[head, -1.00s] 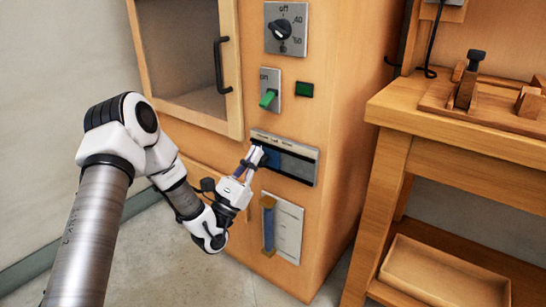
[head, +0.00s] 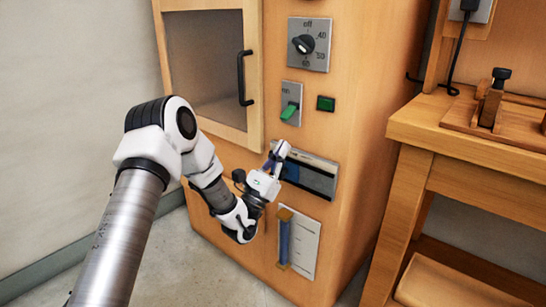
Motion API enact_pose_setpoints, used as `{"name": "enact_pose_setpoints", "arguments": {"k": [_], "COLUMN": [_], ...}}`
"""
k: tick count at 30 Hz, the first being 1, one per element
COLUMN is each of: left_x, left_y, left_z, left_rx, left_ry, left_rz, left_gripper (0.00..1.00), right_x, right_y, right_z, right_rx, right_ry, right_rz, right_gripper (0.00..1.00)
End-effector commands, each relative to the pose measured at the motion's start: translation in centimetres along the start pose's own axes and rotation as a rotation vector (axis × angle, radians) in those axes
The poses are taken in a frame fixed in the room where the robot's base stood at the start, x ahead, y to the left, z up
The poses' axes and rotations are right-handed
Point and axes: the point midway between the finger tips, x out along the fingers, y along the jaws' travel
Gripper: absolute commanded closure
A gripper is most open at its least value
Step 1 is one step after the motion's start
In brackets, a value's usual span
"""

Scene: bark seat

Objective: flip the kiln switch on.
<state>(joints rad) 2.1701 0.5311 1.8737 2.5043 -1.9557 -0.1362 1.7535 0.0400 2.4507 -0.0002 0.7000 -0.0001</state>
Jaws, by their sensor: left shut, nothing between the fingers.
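The kiln (head: 345,120) is a tall wooden-look cabinet in the middle of the head view. Its switch (head: 289,112) is a green lever on a grey plate, under a partly hidden or blurred label. The lever points downward and outward. A small green indicator (head: 326,104) sits to its right. My left gripper (head: 279,150) is shut and empty. It is below the switch, in front of the dark slotted panel, apart from the lever. My right gripper is not in view.
A dial (head: 304,44) is above the switch. The kiln's door (head: 254,75) with a black handle (head: 245,78) is to the left. A wooden workbench (head: 440,125) stands to the right. A paper card (head: 303,247) is on the kiln below my gripper.

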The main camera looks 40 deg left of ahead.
Motion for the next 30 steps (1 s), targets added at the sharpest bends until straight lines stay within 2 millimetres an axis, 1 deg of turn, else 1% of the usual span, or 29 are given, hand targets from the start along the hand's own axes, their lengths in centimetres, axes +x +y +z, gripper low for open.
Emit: {"name": "enact_pose_setpoints", "arguments": {"k": [1, 4, 5, 6, 9, 13, 25, 30], "left_x": [0.7, 2.8, 3.2, 3.3, 3.6, 3.9, 4.0, 4.1], "left_y": [-0.1, -0.1, 0.0, 0.1, 0.1, 0.0, 0.1, 1.1], "left_z": [-0.4, -0.4, 0.0, 0.9, 2.4, 3.5, 3.7, 4.2], "left_rx": [0.001, 0.001, -0.001, -0.002, -0.002, -0.002, -0.001, -0.001], "left_ry": [-0.005, -0.005, -0.004, -0.004, -0.002, -0.001, 0.003, 0.022], "left_rz": [-0.002, -0.002, 0.001, 0.004, 0.004, 0.001, 0.001, 0.003], "left_gripper": [1.00, 1.00, 1.00, 1.00, 1.00, 1.00, 1.00, 1.00], "right_x": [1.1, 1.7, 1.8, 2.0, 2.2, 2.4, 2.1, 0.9], "right_y": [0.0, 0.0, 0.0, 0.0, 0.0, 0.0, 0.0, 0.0], "right_z": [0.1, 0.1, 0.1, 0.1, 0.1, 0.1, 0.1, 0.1], "right_rx": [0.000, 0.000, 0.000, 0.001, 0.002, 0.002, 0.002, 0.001], "right_ry": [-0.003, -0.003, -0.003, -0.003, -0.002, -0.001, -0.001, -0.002], "right_rz": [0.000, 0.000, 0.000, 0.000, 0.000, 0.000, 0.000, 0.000], "right_gripper": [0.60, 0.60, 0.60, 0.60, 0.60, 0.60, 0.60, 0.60]}}
